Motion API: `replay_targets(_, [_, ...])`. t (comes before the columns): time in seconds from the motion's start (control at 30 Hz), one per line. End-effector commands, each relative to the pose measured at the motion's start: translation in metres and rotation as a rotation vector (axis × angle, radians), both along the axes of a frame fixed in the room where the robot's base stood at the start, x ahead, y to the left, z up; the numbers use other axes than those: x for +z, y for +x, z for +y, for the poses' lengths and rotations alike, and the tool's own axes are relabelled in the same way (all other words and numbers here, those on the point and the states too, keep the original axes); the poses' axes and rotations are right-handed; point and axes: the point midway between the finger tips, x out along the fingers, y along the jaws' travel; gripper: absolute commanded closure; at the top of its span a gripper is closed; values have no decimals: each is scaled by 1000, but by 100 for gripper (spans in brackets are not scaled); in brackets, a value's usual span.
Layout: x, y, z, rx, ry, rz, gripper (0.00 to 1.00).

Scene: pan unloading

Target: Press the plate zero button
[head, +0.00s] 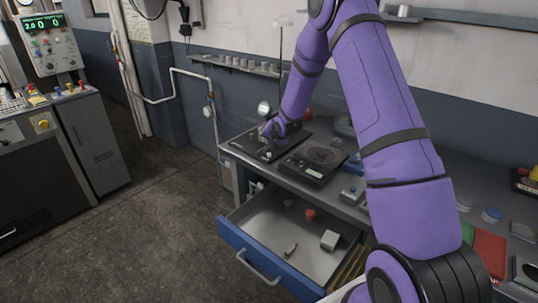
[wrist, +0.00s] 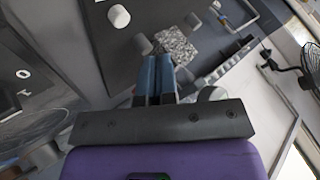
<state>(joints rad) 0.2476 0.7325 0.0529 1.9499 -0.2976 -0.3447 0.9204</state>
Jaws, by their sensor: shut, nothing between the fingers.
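My gripper (head: 274,128) is low over a black flat plate (head: 240,146) on the bench. In the wrist view, my gripper's blue fingers (wrist: 158,58) are together and empty. Their tips are close to a small pale round knob (wrist: 142,43) and a speckled grey block (wrist: 177,44); I cannot tell whether they touch either. Another pale knob (wrist: 119,16) stands on the dark plate (wrist: 95,50) further off. A black device with a round top (head: 313,162) sits right of the plate in the head view. I cannot tell which part is the zero button.
An open drawer (head: 246,265) with a blue front juts out below the bench, holding a red piece (head: 310,214) and small blocks. A thin upright rod (head: 281,65) stands behind my gripper. A control cabinet (head: 90,145) is at left, with clear floor between.

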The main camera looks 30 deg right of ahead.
Motion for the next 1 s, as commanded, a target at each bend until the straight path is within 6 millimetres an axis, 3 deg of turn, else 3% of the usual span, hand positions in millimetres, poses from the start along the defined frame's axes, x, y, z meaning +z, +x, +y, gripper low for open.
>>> replay_targets(0.33, [26,0,0,1,1,1,100])
replay_targets(1.0, [26,0,0,0,0,1,100])
